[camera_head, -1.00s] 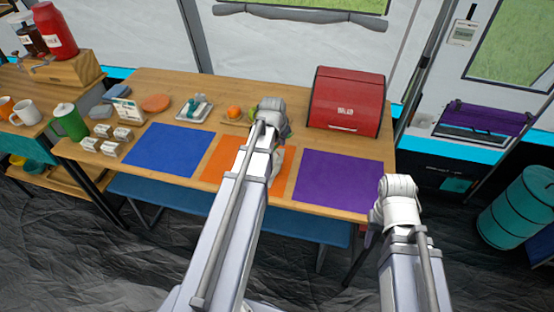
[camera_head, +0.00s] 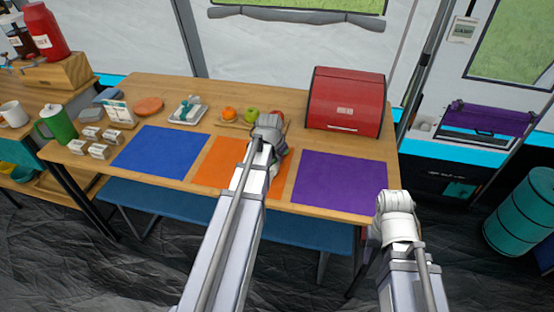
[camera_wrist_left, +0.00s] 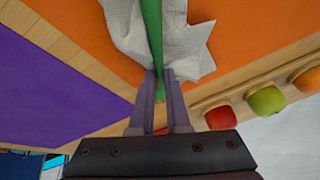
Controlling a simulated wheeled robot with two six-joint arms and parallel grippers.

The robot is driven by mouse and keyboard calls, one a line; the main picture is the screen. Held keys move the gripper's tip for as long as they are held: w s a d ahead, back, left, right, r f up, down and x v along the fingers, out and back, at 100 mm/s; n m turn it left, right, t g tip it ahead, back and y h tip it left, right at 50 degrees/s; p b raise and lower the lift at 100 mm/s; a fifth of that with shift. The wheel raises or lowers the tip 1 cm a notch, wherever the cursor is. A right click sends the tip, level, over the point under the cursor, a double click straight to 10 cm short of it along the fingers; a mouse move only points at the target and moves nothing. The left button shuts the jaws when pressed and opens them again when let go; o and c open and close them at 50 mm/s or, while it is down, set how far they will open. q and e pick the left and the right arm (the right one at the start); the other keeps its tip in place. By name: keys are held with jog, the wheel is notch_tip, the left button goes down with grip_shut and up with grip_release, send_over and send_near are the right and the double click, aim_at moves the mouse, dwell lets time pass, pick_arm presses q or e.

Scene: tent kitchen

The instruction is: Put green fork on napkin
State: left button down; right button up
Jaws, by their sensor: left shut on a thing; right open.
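The green fork (camera_wrist_left: 152,40) is gripped in my left gripper (camera_wrist_left: 160,88) and runs up out of the top of the left wrist view. A white crumpled napkin (camera_wrist_left: 192,50) lies on the orange mat (camera_wrist_left: 255,35), behind the fork in that view. I cannot tell whether fork and napkin touch. In the head view my left gripper (camera_head: 279,154) is over the orange mat, largely hidden by its own arm, and the napkin is mostly hidden. My right arm ends (camera_head: 394,204) off the table's front right corner; its fingers are hard to make out.
A purple mat (camera_head: 340,180) and a blue mat (camera_head: 160,151) flank the orange one. Behind are a green apple (camera_head: 250,115), an orange (camera_head: 229,114), a small tray (camera_head: 188,122) and a red bread box (camera_head: 346,100). A green pitcher (camera_head: 60,128) stands left.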

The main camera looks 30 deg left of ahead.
pick_arm(q)
jog(key=shift+f+b, duration=0.25)
jog(key=shift+b, duration=0.1)
jog(key=c, duration=1.2)
grip_release()
jog(key=shift+s, duration=0.1)
jog(key=shift+r, duration=0.15)
jog(key=shift+r+p, duration=0.15)
jog(key=shift+p, duration=0.3)
jog(key=shift+s+r+p, duration=0.1)
jog(key=shift+r+p, duration=0.3)
jog(key=p+v, duration=1)
jog(key=v, duration=0.1)
jog(key=shift+d, duration=0.1)
